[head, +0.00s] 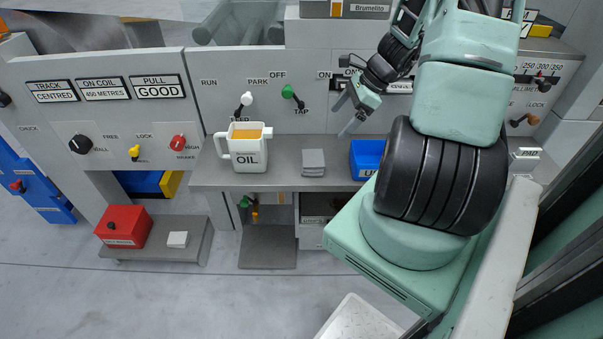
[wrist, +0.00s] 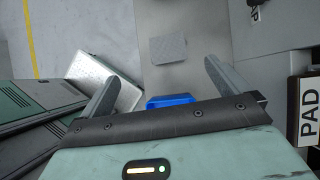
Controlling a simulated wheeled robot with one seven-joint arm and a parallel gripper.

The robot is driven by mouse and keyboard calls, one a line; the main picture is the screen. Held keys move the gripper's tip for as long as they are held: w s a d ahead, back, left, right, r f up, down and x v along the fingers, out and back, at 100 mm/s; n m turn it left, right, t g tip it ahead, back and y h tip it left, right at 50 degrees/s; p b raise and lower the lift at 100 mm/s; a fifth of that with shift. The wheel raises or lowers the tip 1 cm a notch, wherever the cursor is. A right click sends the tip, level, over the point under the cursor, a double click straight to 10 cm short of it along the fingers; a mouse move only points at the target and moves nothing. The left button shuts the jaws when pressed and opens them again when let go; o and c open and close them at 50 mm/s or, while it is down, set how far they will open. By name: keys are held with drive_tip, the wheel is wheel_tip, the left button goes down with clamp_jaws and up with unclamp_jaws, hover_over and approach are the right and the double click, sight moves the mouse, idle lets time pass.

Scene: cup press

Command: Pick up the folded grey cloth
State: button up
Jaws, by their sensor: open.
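The folded grey cloth (head: 313,162) lies flat on the grey ledge (head: 224,178), between the white OIL jug and the blue bin in the head view. In the wrist view it is a small grey rectangle (wrist: 168,49), ahead of and between my fingertips. My gripper (head: 342,115) is open and empty, above the ledge and up and to the right of the cloth in the head view. Its two spread fingers also show in the wrist view (wrist: 160,74). Nothing hides the cloth.
The OIL jug (head: 248,152) stands left of the cloth. The blue bin (head: 366,158) is close on its right. A panel with a green TAP lever (head: 290,93) rises behind the ledge. A PAD sign (wrist: 306,111) is at the wrist view's right.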

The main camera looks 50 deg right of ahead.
drive_tip(key=b, duration=0.2)
approach(313, 159)
drive_tip(key=shift+m, duration=0.4)
drive_tip(key=x, duration=0.2)
drive_tip(key=a+x, duration=0.1)
drive_tip(key=x, duration=0.2)
drive_tip(key=shift+w+r, duration=0.1)
drive_tip(key=shift+r, duration=0.1)
drive_tip(key=f, duration=0.1)
drive_tip(key=w+f, duration=0.1)
drive_tip(key=f, duration=0.1)
drive_tip(key=f+b, duration=0.1)
drive_tip(key=shift+w+a+f, duration=0.15)
drive_tip(key=shift+w+a, duration=0.05)
drive_tip(key=shift+a, duration=0.05)
drive_tip(key=shift+w+a+f, duration=0.15)
drive_tip(key=shift+w+f, duration=0.05)
drive_tip(key=shift+f, duration=0.05)
drive_tip(key=c, duration=1)
